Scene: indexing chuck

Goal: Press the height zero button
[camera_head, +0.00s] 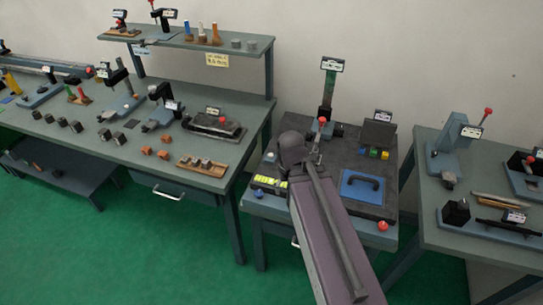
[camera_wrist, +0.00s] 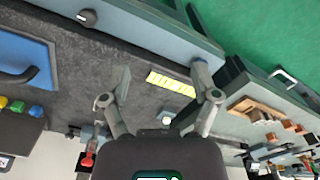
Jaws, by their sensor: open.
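A small pale round button (camera_wrist: 166,118) shows between the finger bases; in the head view a pale round piece (camera_head: 270,157) lies at the plate's left. I cannot read a label naming the height zero button. Green (camera_head: 362,151) and yellow (camera_head: 374,153) pieces, with a blue one (camera_wrist: 36,110), stand before a dark panel (camera_head: 378,133). My arm hides the plate's middle in the head view.
A gauge column (camera_head: 328,90) with a red knob (camera_head: 322,120) stands at the plate's back. A blue tray (camera_head: 350,190) with a dark handle is at right. A yellow-green strip (camera_head: 268,183) lies at front left. Crowded benches stand on both sides.

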